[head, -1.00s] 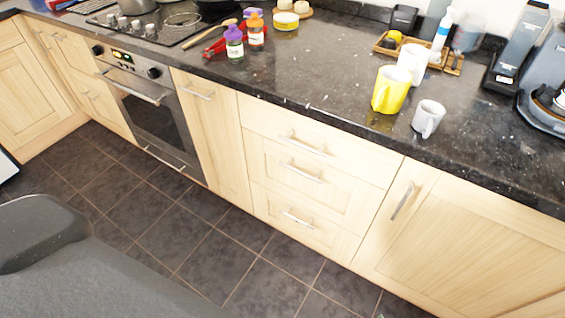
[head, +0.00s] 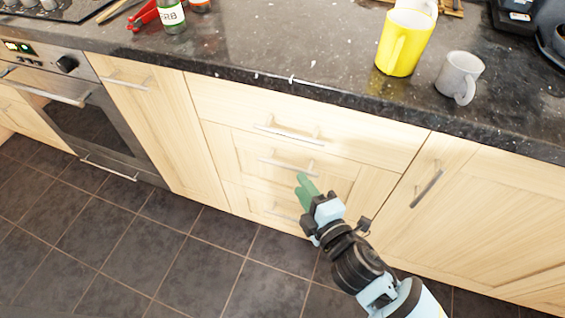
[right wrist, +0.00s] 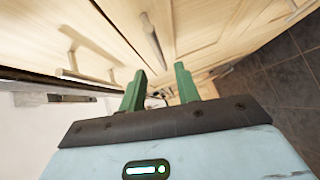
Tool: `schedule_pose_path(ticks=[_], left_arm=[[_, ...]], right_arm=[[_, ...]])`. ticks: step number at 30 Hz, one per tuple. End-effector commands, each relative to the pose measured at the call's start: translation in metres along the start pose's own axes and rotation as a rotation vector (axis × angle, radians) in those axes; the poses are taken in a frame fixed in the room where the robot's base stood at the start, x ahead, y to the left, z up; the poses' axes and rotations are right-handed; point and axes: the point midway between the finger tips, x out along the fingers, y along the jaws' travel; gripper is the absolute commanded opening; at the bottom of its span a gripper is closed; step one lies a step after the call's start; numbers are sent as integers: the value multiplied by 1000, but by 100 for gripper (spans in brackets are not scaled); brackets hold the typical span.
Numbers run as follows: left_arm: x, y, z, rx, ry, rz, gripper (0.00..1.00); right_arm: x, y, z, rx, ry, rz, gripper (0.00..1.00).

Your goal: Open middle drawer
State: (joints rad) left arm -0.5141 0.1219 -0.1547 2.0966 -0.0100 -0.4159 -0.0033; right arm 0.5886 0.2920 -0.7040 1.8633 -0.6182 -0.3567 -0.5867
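The middle drawer (head: 240,152) is a pale wood front in a stack of three and looks closed. Its silver bar handle (head: 288,166) runs across its upper part. My left gripper is not in view.
The top drawer handle (head: 288,133) is just above, and the bottom drawer is partly hidden by my right gripper. A cupboard handle (head: 426,188) is to the right. A yellow mug (head: 398,45) and grey mug (head: 459,76) stand near the counter edge. The tiled floor is clear.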

Motion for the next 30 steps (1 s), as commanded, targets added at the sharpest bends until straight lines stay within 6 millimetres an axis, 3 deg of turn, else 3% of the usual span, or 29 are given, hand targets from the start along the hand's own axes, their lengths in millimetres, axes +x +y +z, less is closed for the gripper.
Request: schedule_pose_path(ticks=[16,29,30], left_arm=[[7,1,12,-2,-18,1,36],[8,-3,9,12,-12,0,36],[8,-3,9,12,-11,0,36]], right_arm=[[67,0,0,3,0,0,32],[77,0,0,4,1,-1,32],[77,0,0,4,1,-1,28]])
